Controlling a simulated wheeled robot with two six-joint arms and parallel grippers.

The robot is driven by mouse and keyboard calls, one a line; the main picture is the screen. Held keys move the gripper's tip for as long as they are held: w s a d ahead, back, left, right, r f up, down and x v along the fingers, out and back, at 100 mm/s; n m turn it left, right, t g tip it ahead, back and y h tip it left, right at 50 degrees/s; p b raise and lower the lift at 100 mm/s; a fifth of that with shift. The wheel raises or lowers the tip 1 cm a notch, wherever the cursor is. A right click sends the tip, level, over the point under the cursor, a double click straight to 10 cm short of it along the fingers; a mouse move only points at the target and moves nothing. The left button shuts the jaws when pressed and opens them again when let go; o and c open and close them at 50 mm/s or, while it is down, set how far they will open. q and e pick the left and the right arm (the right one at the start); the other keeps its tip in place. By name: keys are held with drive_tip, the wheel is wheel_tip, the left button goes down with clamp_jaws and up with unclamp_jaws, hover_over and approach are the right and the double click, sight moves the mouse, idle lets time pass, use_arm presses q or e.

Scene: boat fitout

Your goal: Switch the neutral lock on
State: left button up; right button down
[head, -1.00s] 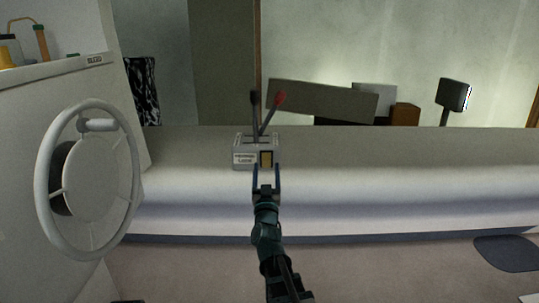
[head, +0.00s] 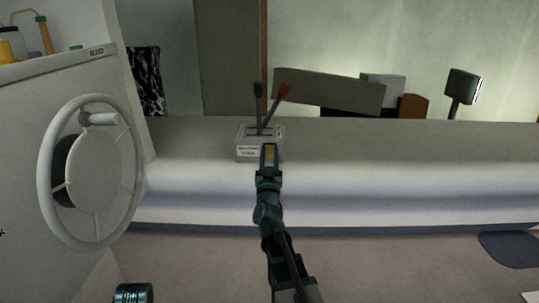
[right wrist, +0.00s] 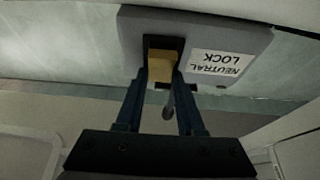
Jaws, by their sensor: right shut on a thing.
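The neutral lock is a grey box (head: 246,142) on the ledge, with a black-knobbed lever and a red-knobbed lever rising from its top. Its white label (right wrist: 216,63) reads NEUTRAL LOCK, upside down in the right wrist view. A yellow switch piece (right wrist: 161,66) sits in a dark slot beside the label; it also shows in the head view (head: 268,153). My right gripper (right wrist: 161,84) is at the slot, its two fingers shut on the yellow piece from either side. It also shows in the head view (head: 268,166).
A white steering wheel (head: 138,165) stands at the left on a pale console. The two levers (head: 259,105) stand just behind my right gripper. The ledge (head: 400,145) is clear to the right. Grey and brown boxes (head: 330,90) and a dark screen (head: 462,86) stand behind it.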

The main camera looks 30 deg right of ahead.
drive_tip(key=shift+f+b, duration=0.2)
drive_tip(key=shift+b, duration=0.2)
drive_tip(key=f+t+h+b, duration=0.1)
drive_tip(key=t+h+b, duration=0.1)
drive_tip(key=b, duration=0.4)
drive_tip(key=shift+w+f+t+b, duration=0.1)
drive_tip(key=shift+f+t+b, duration=0.05)
drive_tip(key=shift+t+b, duration=0.2)
drive_tip(key=shift+t+h+b, duration=0.5)
drive_tip(key=shift+t+b, duration=0.05)
drive_tip(key=shift+b, duration=0.2)
drive_tip(key=shift+r, duration=0.2)
drive_tip(key=c, duration=0.5)
unclamp_jaws()
